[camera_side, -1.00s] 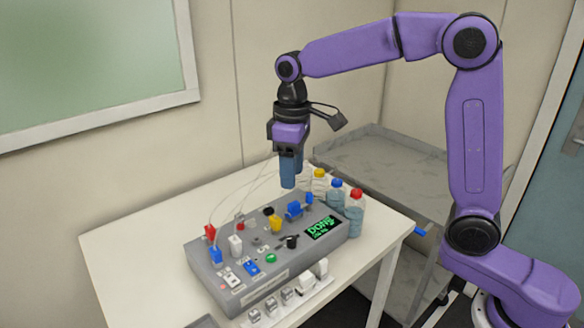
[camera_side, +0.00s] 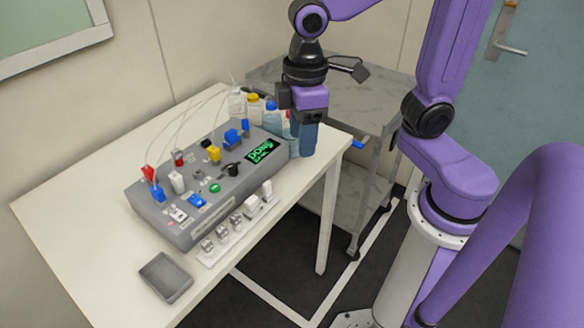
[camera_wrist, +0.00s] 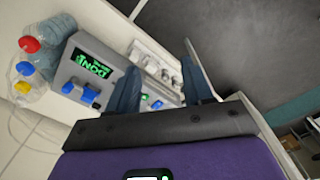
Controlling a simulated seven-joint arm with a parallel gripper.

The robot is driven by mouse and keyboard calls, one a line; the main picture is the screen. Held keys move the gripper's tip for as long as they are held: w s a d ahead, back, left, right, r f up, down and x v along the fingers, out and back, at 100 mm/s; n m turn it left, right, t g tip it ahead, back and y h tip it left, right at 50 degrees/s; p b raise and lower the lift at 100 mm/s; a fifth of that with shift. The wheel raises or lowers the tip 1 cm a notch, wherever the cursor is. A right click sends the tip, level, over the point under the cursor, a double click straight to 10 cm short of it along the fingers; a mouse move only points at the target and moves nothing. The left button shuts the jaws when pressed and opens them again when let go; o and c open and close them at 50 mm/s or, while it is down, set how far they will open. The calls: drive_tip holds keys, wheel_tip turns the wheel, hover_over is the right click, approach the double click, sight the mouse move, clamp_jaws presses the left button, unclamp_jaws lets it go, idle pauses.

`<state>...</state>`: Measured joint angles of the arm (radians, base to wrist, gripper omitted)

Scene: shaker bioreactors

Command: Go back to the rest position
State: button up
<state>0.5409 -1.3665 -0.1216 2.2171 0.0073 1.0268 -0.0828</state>
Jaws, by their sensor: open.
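My gripper (camera_side: 303,143) points down at the right end of the white table, in front of the bottles in the side view. In the wrist view its two blue fingers (camera_wrist: 160,75) stand apart with nothing held between them. The grey console (camera_side: 215,185) sits on the table to the left of my gripper. Its screen (camera_side: 263,152) glows green and seems to read DONE. Bottles with yellow (camera_side: 253,98) and blue (camera_side: 271,106) caps stand behind the console. A red-capped bottle (camera_wrist: 30,45) shows in the wrist view and is mostly hidden by my gripper in the side view.
A small grey tray (camera_side: 165,278) lies at the table's near edge. A white strip with several small blocks (camera_side: 235,222) lies along the console's front. A grey metal cart (camera_side: 375,95) stands behind and right of the table. The table's left part (camera_side: 85,185) is clear.

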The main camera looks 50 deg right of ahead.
drive_tip(key=s+d+f+n, duration=0.2)
drive_tip(key=s+d, duration=0.3)
drive_tip(key=s, duration=0.6)
drive_tip(key=shift+s+d+f, duration=0.2)
drive_tip(key=shift+d+f, duration=0.1)
drive_tip(key=shift+f, duration=0.3)
drive_tip(key=shift+c, duration=0.3)
idle(0.7)
